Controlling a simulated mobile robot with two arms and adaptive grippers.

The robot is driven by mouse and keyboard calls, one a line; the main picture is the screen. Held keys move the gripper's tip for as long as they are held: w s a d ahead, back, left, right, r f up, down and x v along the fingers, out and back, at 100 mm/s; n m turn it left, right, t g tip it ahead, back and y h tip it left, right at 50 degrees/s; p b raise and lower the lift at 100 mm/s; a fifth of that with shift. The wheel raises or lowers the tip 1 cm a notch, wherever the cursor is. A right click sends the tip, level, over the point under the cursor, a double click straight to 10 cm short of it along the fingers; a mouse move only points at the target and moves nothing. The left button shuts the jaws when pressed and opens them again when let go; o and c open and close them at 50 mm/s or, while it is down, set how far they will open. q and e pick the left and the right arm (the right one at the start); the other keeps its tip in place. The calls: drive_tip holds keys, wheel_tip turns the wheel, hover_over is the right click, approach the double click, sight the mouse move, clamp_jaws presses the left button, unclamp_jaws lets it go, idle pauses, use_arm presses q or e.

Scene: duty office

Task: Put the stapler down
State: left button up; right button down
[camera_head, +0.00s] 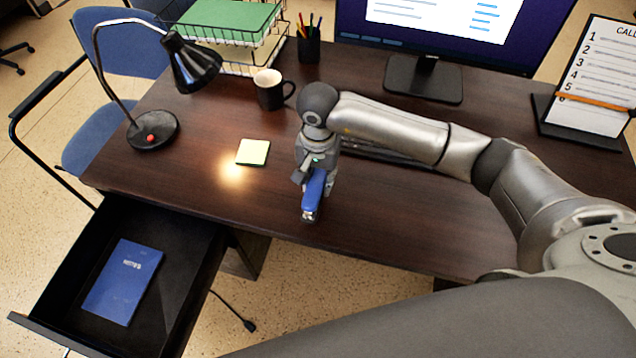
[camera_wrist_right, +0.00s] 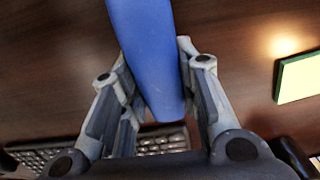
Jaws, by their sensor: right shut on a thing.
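The blue stapler (camera_head: 314,189) is held between the fingers of my right gripper (camera_head: 315,180), near the front edge of the dark wooden desk (camera_head: 420,230). In the right wrist view the stapler (camera_wrist_right: 148,55) runs lengthwise between the two fingers of the gripper (camera_wrist_right: 158,85), which are closed on its sides. I cannot tell whether its underside touches the desk top. My left gripper is not in view.
A yellow note pad (camera_head: 253,152) lies left of the gripper. A mug (camera_head: 269,92), a lamp (camera_head: 155,130) and a pen cup (camera_head: 308,46) stand farther back. A keyboard (camera_wrist_right: 160,140) is partly hidden. An open drawer (camera_head: 185,290) holds a blue notebook (camera_head: 123,282).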

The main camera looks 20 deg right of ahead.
wheel_tip(320, 180, down, 2)
drive_tip(key=shift+s+a+f+p, duration=0.1)
drive_tip(key=shift+f+p, duration=0.05)
drive_tip(key=shift+p, duration=0.25)
drive_tip(key=shift+f, duration=0.3)
drive_tip(key=c, duration=1.5)
unclamp_jaws()
drive_tip(key=shift+f+b, duration=0.1)
drive_tip(key=shift+b, duration=0.2)
drive_tip(key=shift+c, duration=0.2)
drive_tip(key=o, duration=0.5)
drive_tip(key=shift+c, duration=0.2)
drive_tip(key=shift+r+p, duration=0.35)
wheel_tip(320, 180, up, 12)
drive_tip(key=shift+f+b, duration=0.1)
drive_tip(key=shift+b, duration=1.05)
